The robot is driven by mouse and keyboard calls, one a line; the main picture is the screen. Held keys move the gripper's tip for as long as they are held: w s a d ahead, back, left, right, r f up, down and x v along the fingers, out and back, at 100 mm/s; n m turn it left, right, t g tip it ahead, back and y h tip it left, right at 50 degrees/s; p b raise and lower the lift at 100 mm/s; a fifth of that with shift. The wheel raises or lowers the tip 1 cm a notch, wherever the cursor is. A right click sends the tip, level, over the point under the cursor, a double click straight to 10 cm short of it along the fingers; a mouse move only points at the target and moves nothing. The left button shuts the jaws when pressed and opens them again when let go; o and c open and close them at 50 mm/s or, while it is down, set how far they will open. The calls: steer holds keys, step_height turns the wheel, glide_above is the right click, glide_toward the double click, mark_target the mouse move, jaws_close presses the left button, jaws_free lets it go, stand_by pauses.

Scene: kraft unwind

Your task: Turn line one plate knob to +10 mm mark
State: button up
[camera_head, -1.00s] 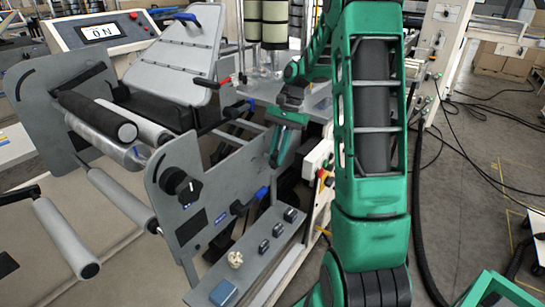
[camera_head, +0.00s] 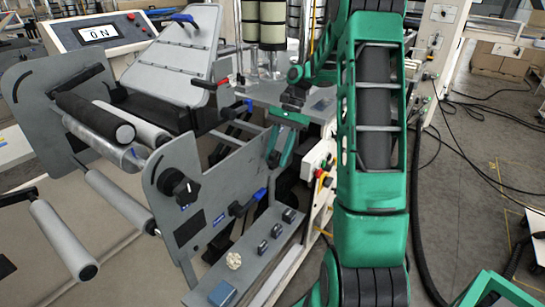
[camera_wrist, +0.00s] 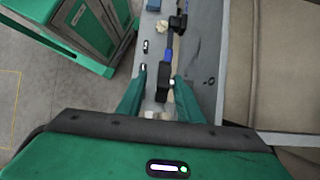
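A round black plate knob with a pointer (camera_head: 180,188) sits on the near grey side plate (camera_head: 165,215) in the head view. Marks around it are too small to read. My gripper (camera_head: 279,152) is right of this plate and apart from the knob. In the wrist view my gripper's two green fingers (camera_wrist: 160,76) are spread open. A black block (camera_wrist: 163,82) shows between or beyond them; contact cannot be told. A blue handle (camera_wrist: 168,52) and a black fitting (camera_wrist: 178,22) lie past the fingertips. I cannot tell whether that fitting is the knob.
A blue-handled lever (camera_head: 258,194) sticks out from the plate, right of the knob. A grey ledge (camera_head: 285,258) below carries several small switches, a cream knotted object (camera_head: 234,260) and a blue block (camera_head: 222,293). Rollers (camera_head: 63,240) stand at left.

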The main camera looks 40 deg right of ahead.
steer(key=shift+w, duration=0.1)
steer(key=v, duration=1)
steer(key=shift+r, duration=0.3)
steer(key=shift+w, duration=0.1)
steer(key=r+t+h, duration=0.1)
steer(key=t+h, duration=0.1)
steer(key=h, duration=0.4)
glide_above(272, 155)
steer(key=shift+r, duration=0.1)
step_height(272, 155, down, 10)
steer(key=shift+f, duration=0.1)
stand_by(0.6)
steer(key=shift+c, duration=0.6)
